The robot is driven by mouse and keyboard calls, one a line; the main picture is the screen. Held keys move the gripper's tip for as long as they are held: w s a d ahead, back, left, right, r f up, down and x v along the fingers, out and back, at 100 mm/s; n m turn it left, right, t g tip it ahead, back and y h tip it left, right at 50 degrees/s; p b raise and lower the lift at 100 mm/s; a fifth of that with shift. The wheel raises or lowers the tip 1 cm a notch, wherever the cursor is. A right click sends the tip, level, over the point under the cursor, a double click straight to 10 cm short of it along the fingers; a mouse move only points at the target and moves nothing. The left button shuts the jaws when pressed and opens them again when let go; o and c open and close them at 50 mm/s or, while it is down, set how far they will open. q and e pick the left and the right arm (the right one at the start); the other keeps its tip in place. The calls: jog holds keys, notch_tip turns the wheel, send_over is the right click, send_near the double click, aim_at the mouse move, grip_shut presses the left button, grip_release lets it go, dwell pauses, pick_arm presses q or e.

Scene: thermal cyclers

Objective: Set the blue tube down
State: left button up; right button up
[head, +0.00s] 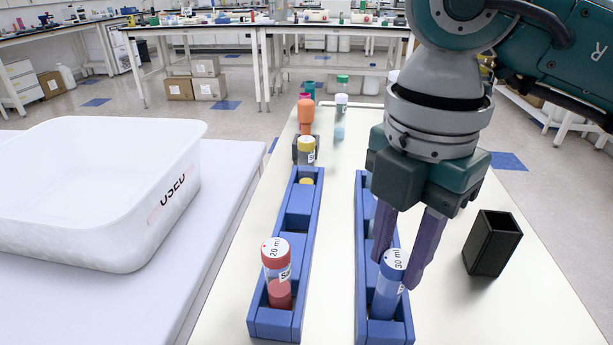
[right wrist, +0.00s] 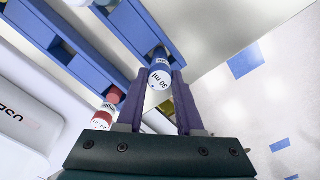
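The blue tube (head: 387,290), with a white-topped "30 ml" cap, stands roughly upright in the front slot of the right-hand blue rack (head: 389,332). Its lower end is hidden by the rack. In the right wrist view the blue tube's cap (right wrist: 160,77) sits between the fingertips (right wrist: 160,84). My left gripper is not in view.
A black open box (head: 492,243) stands to the right. A white bin (head: 95,190) is on the left table.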

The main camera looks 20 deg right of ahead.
jog(key=o, duration=0.4)
jog(key=shift+o, duration=0.2)
jog(key=shift+r, duration=0.1)
